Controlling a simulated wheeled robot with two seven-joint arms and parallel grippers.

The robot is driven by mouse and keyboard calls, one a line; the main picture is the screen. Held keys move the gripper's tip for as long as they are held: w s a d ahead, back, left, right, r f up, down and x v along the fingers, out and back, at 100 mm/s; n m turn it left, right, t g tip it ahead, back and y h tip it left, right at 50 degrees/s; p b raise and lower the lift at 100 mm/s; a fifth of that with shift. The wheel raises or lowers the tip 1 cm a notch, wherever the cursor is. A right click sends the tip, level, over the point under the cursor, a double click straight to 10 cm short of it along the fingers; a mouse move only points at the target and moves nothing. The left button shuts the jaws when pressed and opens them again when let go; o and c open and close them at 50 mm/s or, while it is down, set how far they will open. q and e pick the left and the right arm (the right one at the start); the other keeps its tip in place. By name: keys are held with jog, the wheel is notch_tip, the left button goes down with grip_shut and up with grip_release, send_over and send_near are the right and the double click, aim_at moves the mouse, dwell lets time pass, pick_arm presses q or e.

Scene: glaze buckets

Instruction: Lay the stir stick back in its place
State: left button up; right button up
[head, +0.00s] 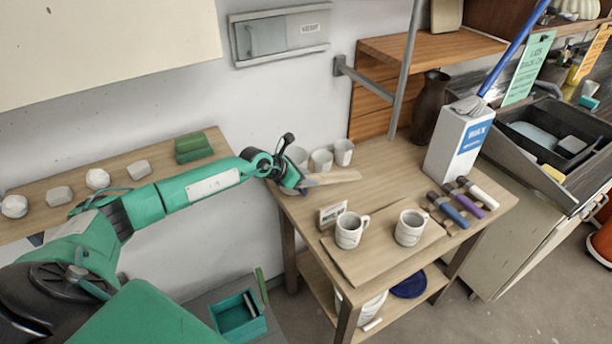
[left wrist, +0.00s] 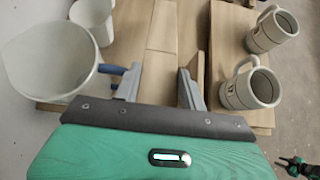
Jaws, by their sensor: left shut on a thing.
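My left gripper (head: 290,180) is at the left end of the table, beside the white cups. It is shut on a flat, light wooden stick (head: 332,178), the stir stick, which points right over the table. In the left wrist view the stick (left wrist: 161,75) lies between the two fingers of the left gripper (left wrist: 158,88) and runs away from me. Whether it touches the table is hard to tell. A white bucket-like cup (left wrist: 48,62) is close left of the fingers. A small green and dark shape at that view's lower right may be my right gripper (left wrist: 300,166).
Two mugs (head: 350,231) (head: 409,228) stand on a board (head: 382,262), with a small sign card (head: 332,213) behind. Several coloured-handled tools (head: 461,205) lie at the right. A white WAX box (head: 459,142) and dark vase (head: 428,108) stand at the back. The table's middle is mostly clear.

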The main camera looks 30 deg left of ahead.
pick_arm(q)
jog(key=shift+f+b, duration=2.7)
jog(key=shift+f, duration=1.2)
jog(key=o, duration=1.4)
jog(key=shift+c, duration=0.2)
jog(key=shift+o, duration=0.6)
